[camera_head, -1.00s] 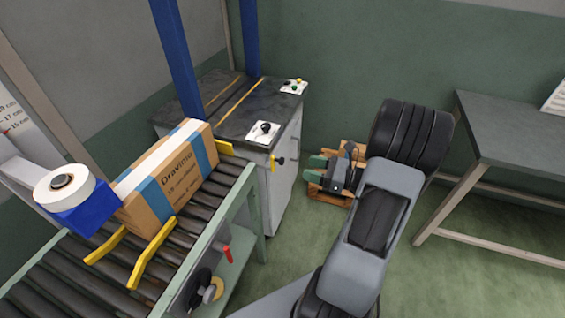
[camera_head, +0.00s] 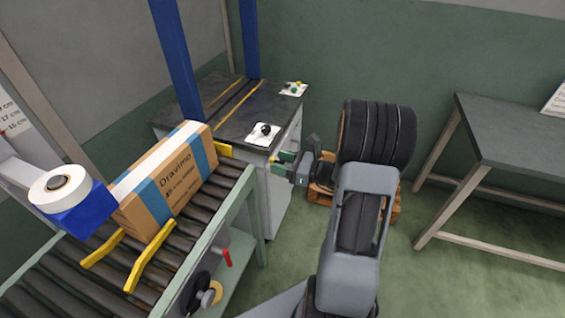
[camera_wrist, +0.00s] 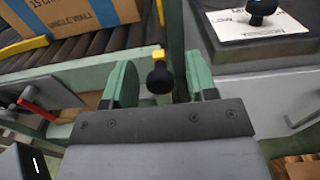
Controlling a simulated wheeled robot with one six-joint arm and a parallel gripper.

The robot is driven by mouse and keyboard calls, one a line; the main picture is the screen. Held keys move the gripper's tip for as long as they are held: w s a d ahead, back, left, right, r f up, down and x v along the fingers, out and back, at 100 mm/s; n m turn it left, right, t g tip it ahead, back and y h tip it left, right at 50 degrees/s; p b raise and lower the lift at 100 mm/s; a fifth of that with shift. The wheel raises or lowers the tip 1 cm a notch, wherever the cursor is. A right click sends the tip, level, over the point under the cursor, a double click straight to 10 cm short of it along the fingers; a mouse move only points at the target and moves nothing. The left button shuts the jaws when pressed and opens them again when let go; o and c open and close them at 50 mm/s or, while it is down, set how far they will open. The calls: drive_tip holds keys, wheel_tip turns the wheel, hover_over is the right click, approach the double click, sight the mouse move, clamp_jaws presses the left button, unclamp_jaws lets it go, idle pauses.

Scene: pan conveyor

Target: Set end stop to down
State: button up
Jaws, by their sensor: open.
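A black ball knob (camera_wrist: 160,78) with a small yellow part (camera_wrist: 158,54) behind it sits near the end of the conveyor. In the wrist view it appears between the two green fingers of my gripper (camera_wrist: 161,85), with gaps on both sides. In the head view my gripper (camera_head: 283,164) is open beside the grey cabinet and hides the knob; a bit of yellow shows at its tip. A yellow plate (camera_head: 225,150) stands up at the conveyor's far end, by the carton (camera_head: 168,180). Which yellow part is the end stop is not marked.
The strapping cabinet (camera_head: 222,108) has a black knob on a white plate (camera_head: 263,134). A red lever (camera_head: 227,257) and handwheel are on the conveyor's side (camera_head: 240,205). A wooden pallet (camera_head: 322,194) lies on the floor behind my arm; a grey table (camera_head: 520,135) stands right.

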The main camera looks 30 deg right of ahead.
drive_tip(key=shift+c, duration=0.5)
drive_tip(key=shift+d, duration=0.1)
drive_tip(key=c, duration=0.8)
drive_tip(key=shift+p, duration=0.3)
drive_tip(key=shift+w+d+r+m+p, duration=0.2)
drive_tip(key=shift+w+m+p, duration=0.1)
drive_tip(key=shift+m+p, duration=0.8)
drive_tip(key=shift+w+d+f+m+p, duration=0.55)
drive_tip(key=shift+f+m+p, duration=0.3)
drive_tip(key=shift+m+p, duration=1.35)
drive_tip(key=shift+w+d+f+m+p, duration=0.5)
drive_tip(key=shift+f+m+p, duration=0.4)
drive_tip(key=shift+m+p, duration=1.3)
drive_tip(key=shift+w+d+f+m+p, duration=0.7)
drive_tip(key=shift+m+p, duration=0.65)
drive_tip(key=shift+m, duration=1.65)
drive_tip(key=shift+s+a+f, duration=0.1)
drive_tip(key=shift+s+f, duration=0.1)
drive_tip(key=shift+s, duration=0.05)
